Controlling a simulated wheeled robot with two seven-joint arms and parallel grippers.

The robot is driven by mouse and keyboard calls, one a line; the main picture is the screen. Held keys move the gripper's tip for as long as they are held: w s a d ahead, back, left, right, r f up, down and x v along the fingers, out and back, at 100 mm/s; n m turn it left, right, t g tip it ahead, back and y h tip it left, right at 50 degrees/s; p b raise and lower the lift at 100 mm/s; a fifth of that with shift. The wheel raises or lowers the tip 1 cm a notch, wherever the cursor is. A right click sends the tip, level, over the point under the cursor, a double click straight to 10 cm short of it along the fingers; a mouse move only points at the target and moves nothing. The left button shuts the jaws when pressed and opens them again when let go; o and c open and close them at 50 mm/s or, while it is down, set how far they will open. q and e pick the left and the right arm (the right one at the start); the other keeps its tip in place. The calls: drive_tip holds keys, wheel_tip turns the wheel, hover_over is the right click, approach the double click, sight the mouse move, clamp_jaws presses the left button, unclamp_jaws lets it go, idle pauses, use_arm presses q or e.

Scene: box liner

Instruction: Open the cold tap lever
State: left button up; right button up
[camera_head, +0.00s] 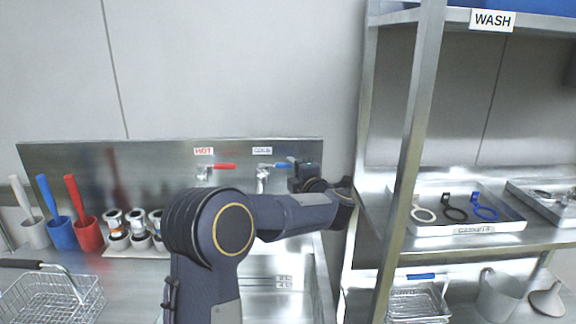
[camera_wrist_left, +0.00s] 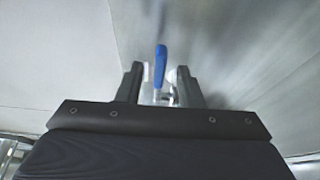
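The cold tap (camera_head: 262,178) is on the metal back panel under a COLD label (camera_head: 262,151). Its blue lever (camera_head: 281,165) points right in the head view. My left gripper (camera_head: 300,164) is at the lever's right end there. In the left wrist view the blue lever (camera_wrist_left: 160,66) stands between the two dark fingers of my left gripper (camera_wrist_left: 159,74), with a gap on each side. The fingers are open. The hot tap (camera_head: 205,174) with its red lever (camera_head: 224,166) is to the left, also pointing right. My right gripper does not show.
A metal shelf rack (camera_head: 410,150) stands close to the right of my left arm, with a tray of gaskets (camera_head: 470,229) on it. Coloured brush pots (camera_head: 88,233) and a wire basket (camera_head: 50,297) are at the left. My arm hides part of the sink.

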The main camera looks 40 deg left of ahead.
sight(289, 168)
use_arm(q)
drive_tip(key=shift+x, duration=1.8)
drive_tip(key=shift+c, duration=0.2)
clamp_jaws()
